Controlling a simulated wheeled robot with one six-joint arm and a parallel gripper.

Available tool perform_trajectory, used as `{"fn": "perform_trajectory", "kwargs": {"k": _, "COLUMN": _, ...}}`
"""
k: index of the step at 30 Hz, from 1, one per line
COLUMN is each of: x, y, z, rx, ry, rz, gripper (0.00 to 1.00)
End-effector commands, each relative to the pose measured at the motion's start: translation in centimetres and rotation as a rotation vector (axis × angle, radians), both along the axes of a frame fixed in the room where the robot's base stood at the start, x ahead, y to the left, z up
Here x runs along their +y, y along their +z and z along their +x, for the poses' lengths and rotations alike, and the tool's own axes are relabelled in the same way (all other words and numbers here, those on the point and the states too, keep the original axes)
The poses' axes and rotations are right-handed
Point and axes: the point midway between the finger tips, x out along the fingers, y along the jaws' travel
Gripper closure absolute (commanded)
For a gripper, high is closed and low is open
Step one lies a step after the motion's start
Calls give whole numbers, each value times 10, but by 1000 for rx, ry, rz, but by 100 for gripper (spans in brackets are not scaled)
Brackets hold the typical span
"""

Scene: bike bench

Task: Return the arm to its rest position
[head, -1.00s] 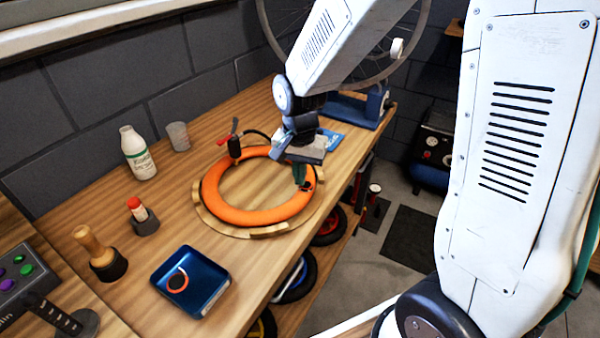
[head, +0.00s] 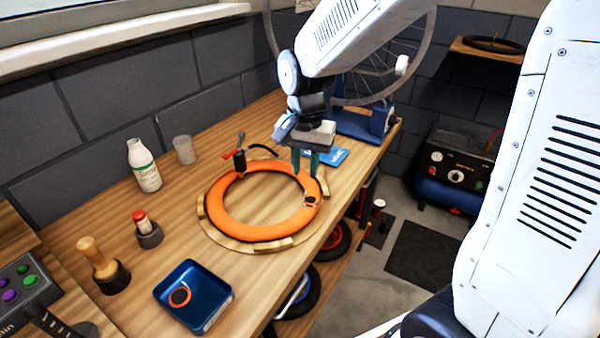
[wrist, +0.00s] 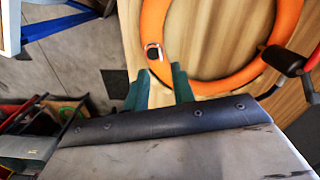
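My gripper (head: 305,170) hangs above the right side of the orange inner tube (head: 223,205). Its two green fingers are apart, with nothing between them. The wrist view also shows the gripper (wrist: 160,76) open, with the tube beyond its fingertips. A small dark patch with a pale edge (head: 311,201) lies on the tube, just below and clear of the fingers. The tube lies in a round wooden holder (head: 272,246) on the bench. My arm reaches in from the right.
A red-and-black tool (head: 239,162) stands at the tube's far left. A blue tray (head: 207,317) with an orange ring, a white bottle (head: 145,168) and a clear cup (head: 185,150) are on the bench (head: 150,240). A wheel stand (head: 362,122) is behind my gripper.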

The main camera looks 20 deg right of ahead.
Motion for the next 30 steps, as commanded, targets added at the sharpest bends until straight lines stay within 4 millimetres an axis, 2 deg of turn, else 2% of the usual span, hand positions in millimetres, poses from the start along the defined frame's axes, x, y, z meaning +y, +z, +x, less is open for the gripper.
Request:
{"fn": "perform_trajectory", "kwargs": {"k": 8, "x": 0, "y": 5, "z": -2, "rx": 8, "ry": 43, "rz": -1, "gripper": 75}}
{"fn": "perform_trajectory", "kwargs": {"k": 11, "x": -2, "y": 1, "z": -15, "rx": 54, "ry": 141, "rz": -3, "gripper": 75}}
{"fn": "perform_trajectory", "kwargs": {"k": 13, "x": -4, "y": 4, "z": -35, "rx": 90, "ry": 241, "rz": 1, "gripper": 75}}
{"fn": "perform_trajectory", "kwargs": {"k": 21, "x": -21, "y": 43, "z": -112, "rx": 104, "ry": 529, "rz": 18, "gripper": 75}}
{"fn": "perform_trajectory", "kwargs": {"k": 27, "x": -34, "y": 70, "z": -175, "rx": 52, "ry": 683, "rz": 14, "gripper": 75}}
{"fn": "perform_trajectory", "kwargs": {"k": 30, "x": -39, "y": 78, "z": -199, "rx": 13, "ry": 720, "rz": 1, "gripper": 75}}
